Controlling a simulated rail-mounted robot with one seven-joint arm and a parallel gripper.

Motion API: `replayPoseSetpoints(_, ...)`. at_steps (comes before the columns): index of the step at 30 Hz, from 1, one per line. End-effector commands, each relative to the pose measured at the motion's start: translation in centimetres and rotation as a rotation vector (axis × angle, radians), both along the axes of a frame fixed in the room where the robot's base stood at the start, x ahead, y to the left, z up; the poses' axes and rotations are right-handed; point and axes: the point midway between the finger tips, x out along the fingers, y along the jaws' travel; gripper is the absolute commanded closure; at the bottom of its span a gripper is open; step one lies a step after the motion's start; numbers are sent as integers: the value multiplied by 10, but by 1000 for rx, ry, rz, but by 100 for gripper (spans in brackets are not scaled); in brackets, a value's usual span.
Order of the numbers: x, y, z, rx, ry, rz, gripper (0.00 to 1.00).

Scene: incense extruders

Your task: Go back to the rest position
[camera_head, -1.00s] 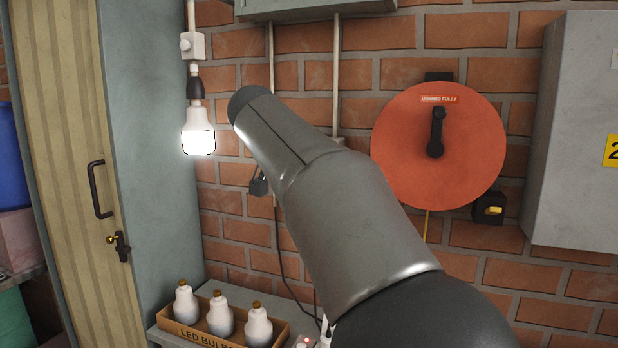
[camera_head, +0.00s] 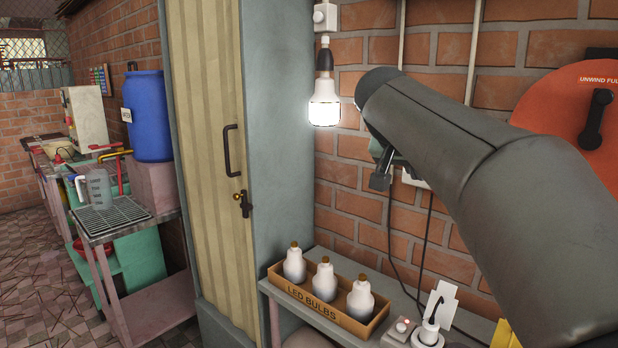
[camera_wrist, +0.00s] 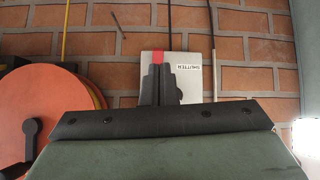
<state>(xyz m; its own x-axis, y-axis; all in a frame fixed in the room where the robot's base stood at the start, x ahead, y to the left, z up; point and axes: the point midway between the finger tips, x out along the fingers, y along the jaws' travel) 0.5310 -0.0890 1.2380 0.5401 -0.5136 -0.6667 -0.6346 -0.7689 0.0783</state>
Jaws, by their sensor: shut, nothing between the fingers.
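My gripper (camera_wrist: 160,72) shows in the wrist view with its two dark fingers together and nothing between them. It is in front of a pale box (camera_wrist: 190,70) on the brick wall with an upside-down label that reads "SHUTTER". Whether the fingers touch the box cannot be told. In the head view my grey arm reaches in from the right, and its far end is beside the lit bulb (camera_head: 323,100). The gripper is mostly hidden there behind the arm, with a dark part (camera_head: 382,175) showing below it.
An orange disc (camera_head: 560,105) with a black crank is at the right, partly behind my arm. A box of LED bulbs (camera_head: 290,292) and a plugged-in switch (camera_head: 428,330) are on a shelf below. A tall cabinet (camera_head: 215,150), blue barrel (camera_head: 150,115) and bench are left.

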Motion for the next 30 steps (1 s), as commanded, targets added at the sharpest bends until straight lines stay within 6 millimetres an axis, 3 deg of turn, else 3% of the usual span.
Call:
replayPoseSetpoints(5, -63, 31, -93, 87, 312, 238, 100)
replayPoseSetpoints(9, -134, 60, -168, 181, 514, 418, 100)
replayPoseSetpoints(15, -228, 88, -240, 295, 689, 587, 100)
replayPoseSetpoints(18, -256, 96, -259, 329, 731, 630, 100)
replayPoseSetpoints(21, -270, 99, -269, 346, 750, 651, 100)
replayPoseSetpoints(30, -271, 100, -270, 348, 752, 653, 100)
